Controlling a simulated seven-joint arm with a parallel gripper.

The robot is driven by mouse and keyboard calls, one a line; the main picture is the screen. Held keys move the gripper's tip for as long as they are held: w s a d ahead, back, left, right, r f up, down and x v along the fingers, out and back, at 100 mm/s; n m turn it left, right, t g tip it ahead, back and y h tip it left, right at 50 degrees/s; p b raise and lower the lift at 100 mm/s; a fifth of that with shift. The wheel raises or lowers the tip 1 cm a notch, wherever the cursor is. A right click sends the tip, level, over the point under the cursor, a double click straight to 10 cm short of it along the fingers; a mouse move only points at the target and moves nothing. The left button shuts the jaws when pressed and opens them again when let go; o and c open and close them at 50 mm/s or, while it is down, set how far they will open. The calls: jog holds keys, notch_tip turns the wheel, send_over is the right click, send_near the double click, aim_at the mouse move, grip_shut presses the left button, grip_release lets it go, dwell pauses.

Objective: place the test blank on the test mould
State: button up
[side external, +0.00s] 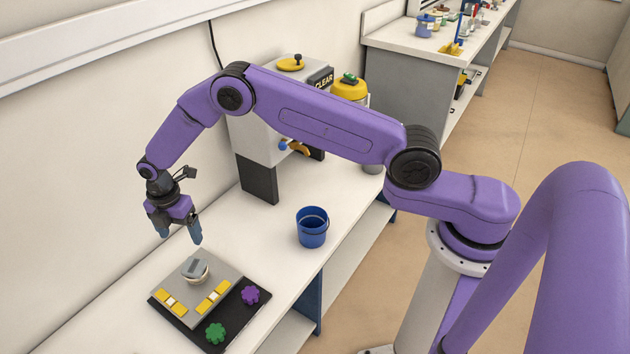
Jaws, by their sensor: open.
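A small grey squarish piece (194,266), which looks like the test blank, rests on top of a round pale piece (201,280), which looks like the test mould. The round piece stands on a grey plate (222,268) on the bench. From this one view I cannot tell whether the grey piece sits level or centred. My gripper (180,236) points down above the back left of the plate. Its blue-tipped fingers are apart, with nothing visible between them. It appears clear of the grey piece.
Yellow blocks (213,298) lie along the plate's front. A black base (235,322) carries a green knob (215,333) and a purple knob (250,295). A blue bucket (312,228) stands near the bench edge. A grey machine (258,150) stands behind. The bench between bucket and plate is clear.

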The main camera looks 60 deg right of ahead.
jog(key=s+d+r+m, duration=0.2)
jog(key=s+r+m, duration=0.3)
jog(key=s+r, duration=1.25)
jog(key=s+d+r+m, duration=0.2)
jog(key=s+d, duration=0.6)
jog(key=s, duration=0.3)
jog(key=s+d+r+m, duration=0.2)
jog(key=s+d, duration=0.5)
jog(key=s, duration=0.5)
jog(key=shift+s+d+r+m, duration=0.15)
jog(key=shift+d+r+m, duration=0.25)
jog(key=shift+r, duration=0.45)
